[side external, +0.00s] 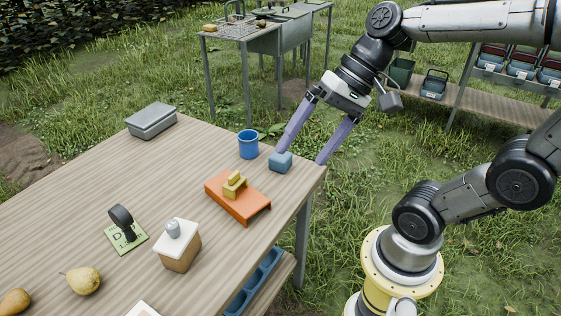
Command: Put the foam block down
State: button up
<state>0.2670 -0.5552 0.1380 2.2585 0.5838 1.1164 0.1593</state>
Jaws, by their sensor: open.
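The foam block (281,162) is a small blue block near the right corner of the wooden table (95,185). It appears to rest on the tabletop. My gripper (299,158) is open, with its two purple fingers spread wide. The left fingertip is at the block's upper edge in the picture; I cannot tell whether it touches. The right fingertip is apart from the block, near the table's edge.
A blue mug (248,144) stands just left of the block. An orange tray (236,200) holding a yellow piece (235,185) lies in front. A grey box (151,121), a wooden box with a white top (178,247) and pears (83,280) stand farther left.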

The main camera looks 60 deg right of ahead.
jog(key=w+d+r+m+t+y, duration=0.1)
jog(key=w+d+m+t+y, duration=0.1)
jog(key=w+d+m+t, duration=0.35)
jog(key=w+d+r+m+t+y, duration=0.2)
jog(key=w+m, duration=0.7)
jog(key=w+d+f+m+t+h, duration=0.1)
jog(key=w+d+m+t+h, duration=0.2)
jog(key=d+m, duration=0.55)
jog(key=d+m+t+h, duration=0.3)
jog(key=d+m+h, duration=0.2)
jog(key=d, duration=0.6)
send_near(272, 153)
jog(key=w, duration=0.3)
jog(key=shift+w+d+f, duration=0.1)
jog(key=shift+d+f, duration=0.1)
jog(key=shift+f, duration=0.15)
jog(key=w, duration=0.7)
jog(key=shift+w+a, duration=0.2)
